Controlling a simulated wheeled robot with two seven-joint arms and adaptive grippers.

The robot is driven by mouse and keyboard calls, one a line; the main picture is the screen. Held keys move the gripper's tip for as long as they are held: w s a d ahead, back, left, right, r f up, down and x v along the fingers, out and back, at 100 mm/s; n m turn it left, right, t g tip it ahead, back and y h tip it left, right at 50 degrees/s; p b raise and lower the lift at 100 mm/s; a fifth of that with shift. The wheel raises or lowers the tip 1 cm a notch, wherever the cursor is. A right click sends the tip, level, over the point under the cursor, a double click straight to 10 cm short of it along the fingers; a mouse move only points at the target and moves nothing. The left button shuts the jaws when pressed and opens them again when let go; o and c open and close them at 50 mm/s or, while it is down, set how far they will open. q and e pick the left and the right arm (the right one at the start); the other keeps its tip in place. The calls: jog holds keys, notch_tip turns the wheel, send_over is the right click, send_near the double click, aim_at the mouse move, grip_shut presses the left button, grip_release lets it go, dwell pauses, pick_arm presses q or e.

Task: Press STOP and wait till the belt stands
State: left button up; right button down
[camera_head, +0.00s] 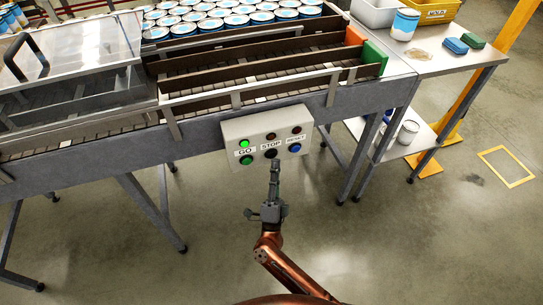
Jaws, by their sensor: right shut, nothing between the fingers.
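The control box (236,131) is a pale panel on the front of the conveyor frame. Its STOP button (271,153) is dark and sits in the middle of the lower row, under the STOP label. The green lamp (244,143) above GO is lit; the lamp above STOP (271,136) looks dark. My right gripper (275,164) is shut and empty, its tips just below the STOP button in the picture; I cannot tell whether they touch it. The belt (250,81) runs between brown rails; one frame does not show whether it moves. My left gripper is out of view.
A green GO button (247,160) and a blue RESET button (295,147) flank STOP closely. Many cans (235,20) crowd the conveyor's far side. A clear cover (80,60) stands at left. A side table (440,65) at right holds a can and bins.

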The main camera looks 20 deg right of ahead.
jog(key=shift+w, duration=0.35)
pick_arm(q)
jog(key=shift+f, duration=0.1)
pick_arm(e)
jog(key=shift+w, duration=0.45)
dwell(0.5)
jog(key=shift+s, duration=0.1)
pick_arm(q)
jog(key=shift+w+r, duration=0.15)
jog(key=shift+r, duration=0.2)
pick_arm(e)
jog(key=shift+s, duration=0.8)
pick_arm(q)
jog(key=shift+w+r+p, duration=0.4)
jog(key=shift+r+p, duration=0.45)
jog(key=shift+p, duration=0.3)
pick_arm(e)
jog(key=s, duration=0.5)
jog(key=shift+d, duration=0.1)
